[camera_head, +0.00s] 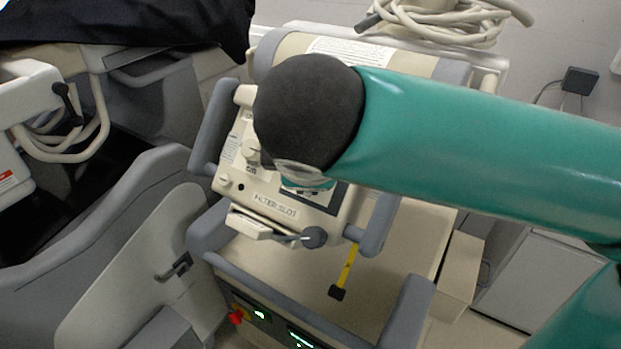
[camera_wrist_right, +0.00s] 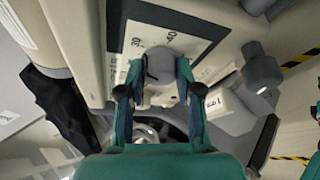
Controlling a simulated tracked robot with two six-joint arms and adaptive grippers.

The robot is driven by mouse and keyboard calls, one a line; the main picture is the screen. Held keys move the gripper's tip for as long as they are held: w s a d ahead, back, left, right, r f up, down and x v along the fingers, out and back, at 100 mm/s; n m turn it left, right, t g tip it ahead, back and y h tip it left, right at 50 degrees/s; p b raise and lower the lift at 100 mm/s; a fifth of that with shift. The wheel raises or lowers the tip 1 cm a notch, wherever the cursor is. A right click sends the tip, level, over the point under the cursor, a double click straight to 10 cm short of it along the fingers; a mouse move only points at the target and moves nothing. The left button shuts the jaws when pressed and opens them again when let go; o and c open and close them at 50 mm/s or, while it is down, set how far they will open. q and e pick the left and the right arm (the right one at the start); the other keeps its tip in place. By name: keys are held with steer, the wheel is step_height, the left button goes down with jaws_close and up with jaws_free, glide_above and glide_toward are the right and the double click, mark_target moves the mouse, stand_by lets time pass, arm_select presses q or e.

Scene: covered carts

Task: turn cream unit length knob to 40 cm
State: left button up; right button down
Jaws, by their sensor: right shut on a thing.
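The cream unit (camera_head: 270,209), marked FILTER SLOT, is in the middle of the head view. My right arm reaches over it from the right, and its dark joint hides much of the unit's face. In the right wrist view, the grey length knob (camera_wrist_right: 161,66) stands on a white, black-edged scale plate (camera_wrist_right: 143,40) with the figures 30 and 40 partly readable. My right gripper (camera_wrist_right: 160,91) is shut on the knob, one finger on each side. The knob's exact setting cannot be read. My left gripper is not in view.
Grey handles (camera_head: 213,127) flank the unit. A dark round knob (camera_head: 314,237) and a yellow strap (camera_head: 346,268) are at its lower side. A red button (camera_head: 237,317) is on the cart below. A black cover (camera_head: 125,22) and grey cart panels fill the left.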

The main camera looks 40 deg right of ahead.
steer(key=m+b, duration=0.2)
steer(key=m+t+h+b, duration=0.1)
steer(key=m+b, duration=0.1)
steer(key=m+h+b, duration=0.1)
steer(key=m+b, duration=0.1)
steer(key=m, duration=0.1)
steer(key=shift+a+f+t, duration=0.25)
steer(key=shift+f+t, duration=0.15)
steer(key=m+h+b, duration=0.1)
steer(key=m+b, duration=0.1)
steer(key=shift+m, duration=0.4)
steer(key=shift+a+r+m+h+b, duration=0.1)
steer(key=shift+m+h+b, duration=0.8)
steer(key=shift+m+b, duration=0.6)
steer(key=shift+m, duration=0.3)
steer(key=c, duration=0.8)
jaws_free()
steer(key=shift+r, duration=0.1)
steer(key=shift+r, duration=4.9)
